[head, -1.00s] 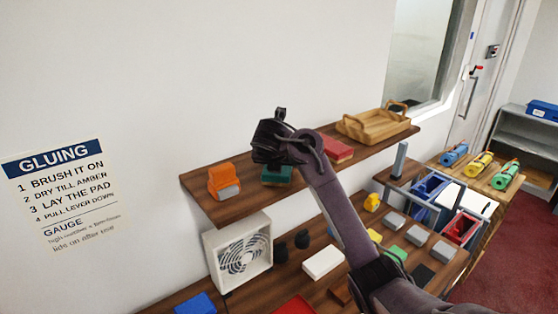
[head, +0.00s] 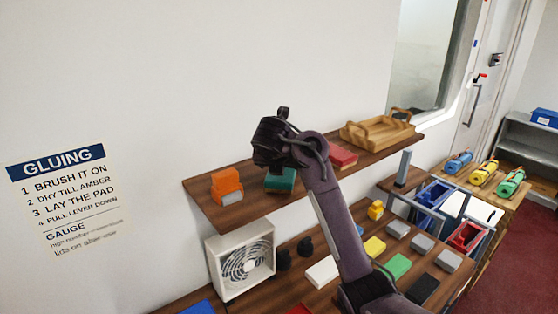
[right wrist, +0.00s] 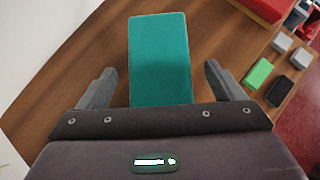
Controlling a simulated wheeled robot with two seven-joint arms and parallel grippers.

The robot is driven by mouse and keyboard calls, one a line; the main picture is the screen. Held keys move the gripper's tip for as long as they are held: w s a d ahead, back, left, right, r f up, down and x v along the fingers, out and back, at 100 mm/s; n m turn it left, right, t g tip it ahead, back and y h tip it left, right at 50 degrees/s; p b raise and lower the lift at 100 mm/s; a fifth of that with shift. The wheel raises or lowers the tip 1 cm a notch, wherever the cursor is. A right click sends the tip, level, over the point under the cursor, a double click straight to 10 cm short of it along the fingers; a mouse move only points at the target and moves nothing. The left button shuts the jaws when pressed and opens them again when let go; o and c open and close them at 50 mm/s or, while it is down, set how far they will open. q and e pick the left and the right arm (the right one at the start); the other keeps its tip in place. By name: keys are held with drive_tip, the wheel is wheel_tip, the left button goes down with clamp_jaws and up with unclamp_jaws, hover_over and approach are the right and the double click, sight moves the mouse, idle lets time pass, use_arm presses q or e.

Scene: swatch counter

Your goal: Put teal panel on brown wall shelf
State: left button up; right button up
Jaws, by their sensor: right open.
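The teal panel (head: 281,181) lies on the brown wall shelf (head: 222,212), between an orange item and a red block. In the right wrist view the teal panel (right wrist: 160,60) lies flat on the shelf's wood (right wrist: 75,75). My right gripper (right wrist: 160,84) is open, with one finger on each side of the panel and a gap at both sides. In the head view my right gripper (head: 272,150) is just above the panel and hides part of it. My left gripper is not in view.
An orange item (head: 227,186), a red block (head: 341,157) and a wooden tray (head: 377,130) share the wall shelf. The counter below holds a white fan (head: 241,260) and several coloured blocks. A poster hangs on the wall at left.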

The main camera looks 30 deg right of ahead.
drive_tip(key=b+v, duration=0.1)
drive_tip(key=v, duration=0.5)
drive_tip(key=shift+a+f+b, duration=0.1)
drive_tip(key=shift+a+b, duration=0.1)
drive_tip(key=shift+b, duration=0.15)
drive_tip(key=shift+s+a+r+p, duration=0.1)
drive_tip(key=shift+s+r+p, duration=0.05)
drive_tip(key=shift+r+p, duration=0.2)
drive_tip(key=shift+s+a+r+p, duration=0.1)
drive_tip(key=shift+s+r+p, duration=0.1)
drive_tip(key=shift+r, duration=0.25)
drive_tip(key=shift+s+a+r+p, duration=0.3)
drive_tip(key=shift+s+r+p, duration=0.05)
drive_tip(key=shift+s+p, duration=0.2)
drive_tip(key=shift+w+a, duration=0.1)
drive_tip(key=shift+w, duration=0.1)
